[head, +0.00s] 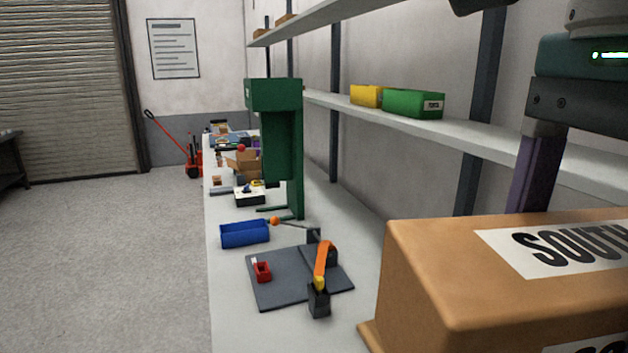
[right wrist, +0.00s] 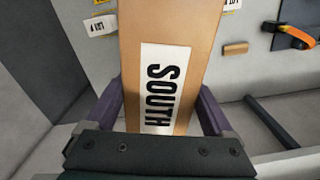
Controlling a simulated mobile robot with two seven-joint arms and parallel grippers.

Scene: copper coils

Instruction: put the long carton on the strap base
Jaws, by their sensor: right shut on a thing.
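The long carton (head: 430,270) is brown with a white SOUTH label and fills the lower right of the head view. It also shows in the right wrist view (right wrist: 190,25), between the two purple fingers. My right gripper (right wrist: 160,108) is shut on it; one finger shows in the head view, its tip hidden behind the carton. A dark grey plate (head: 285,290) with an orange-handled tool (head: 324,262) lies on the bench, left of the carton; I cannot tell for sure that it is the strap base. My left gripper is not in view.
A red tape holder (head: 262,271) sits on the plate. A blue bin (head: 245,233) and a tall green stand (head: 283,140) are behind it on the bench (head: 228,300). A shelf (head: 480,137) with yellow and green bins runs along the right wall. Open floor lies left.

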